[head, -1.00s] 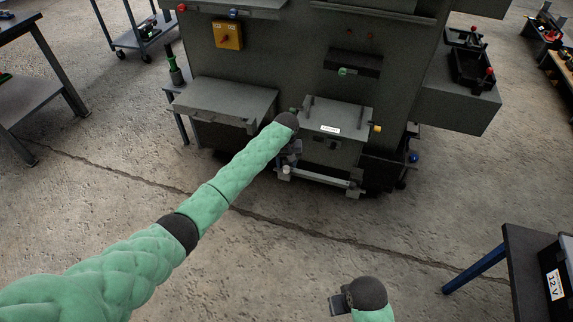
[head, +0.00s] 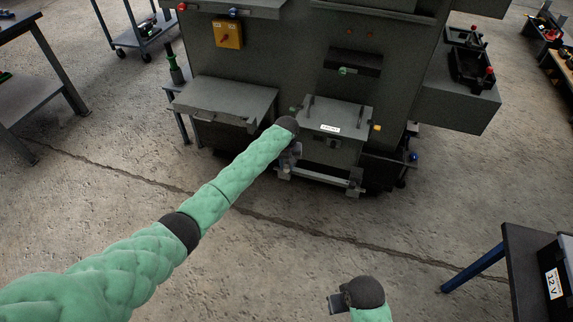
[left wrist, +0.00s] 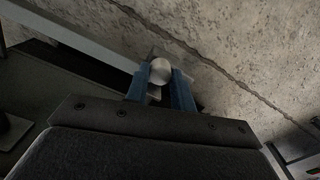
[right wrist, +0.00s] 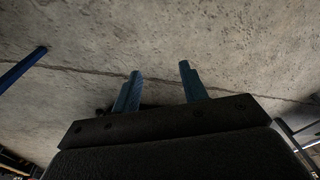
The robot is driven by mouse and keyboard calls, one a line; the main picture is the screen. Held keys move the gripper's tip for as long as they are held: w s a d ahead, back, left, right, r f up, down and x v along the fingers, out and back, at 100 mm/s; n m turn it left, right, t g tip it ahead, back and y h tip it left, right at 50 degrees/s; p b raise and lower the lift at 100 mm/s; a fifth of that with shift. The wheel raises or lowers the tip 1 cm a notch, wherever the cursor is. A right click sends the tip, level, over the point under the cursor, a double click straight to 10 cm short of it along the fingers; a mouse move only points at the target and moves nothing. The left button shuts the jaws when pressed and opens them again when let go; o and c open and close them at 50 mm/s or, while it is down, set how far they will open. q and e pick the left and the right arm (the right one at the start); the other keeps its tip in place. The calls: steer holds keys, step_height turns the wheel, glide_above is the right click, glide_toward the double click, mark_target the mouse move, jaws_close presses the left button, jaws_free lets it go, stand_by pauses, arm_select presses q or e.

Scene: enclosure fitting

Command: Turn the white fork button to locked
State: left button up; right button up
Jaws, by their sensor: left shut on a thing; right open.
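The white fork button (left wrist: 160,71) shows in the left wrist view as a round pale knob at the end of a grey bar. My left gripper (left wrist: 161,86) is shut on it, with one blue finger on each side. In the head view my left gripper (head: 287,160) is at the low front left of the grey box, and my own wrist partly hides it. My right gripper (right wrist: 160,82) is open and empty over bare floor. It also shows in the head view (head: 337,303) at the bottom.
The grey box (head: 345,116) with a white label and handles sits low in the large dark enclosure (head: 285,60). A grey shelf (head: 225,98) stands to its left. A table with a 12 V box (head: 552,280) is at the lower right. The concrete floor between is clear.

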steer(key=shift+f, duration=0.1)
arm_select(q)
steer(key=m+p, duration=0.1)
steer(key=m, duration=0.1)
steer(key=shift+r+m+p, duration=0.15)
steer(key=shift+m+p, duration=0.2)
steer(key=shift+m, duration=0.05)
steer(key=m+p, duration=0.1)
steer(key=m, duration=0.4)
steer(key=shift+p, duration=0.35)
steer(key=shift+m, duration=1.1)
steer(key=m, duration=0.2)
steer(key=shift+m, duration=0.4)
steer(key=m, duration=0.3)
steer(key=shift+m, duration=0.9)
arm_select(e)
step_height(320, 180, down, 16)
steer(key=shift+s+d, duration=0.45)
steer(key=shift+r, duration=0.3)
steer(key=shift+s+f, duration=0.1)
steer(key=shift+f, duration=0.1)
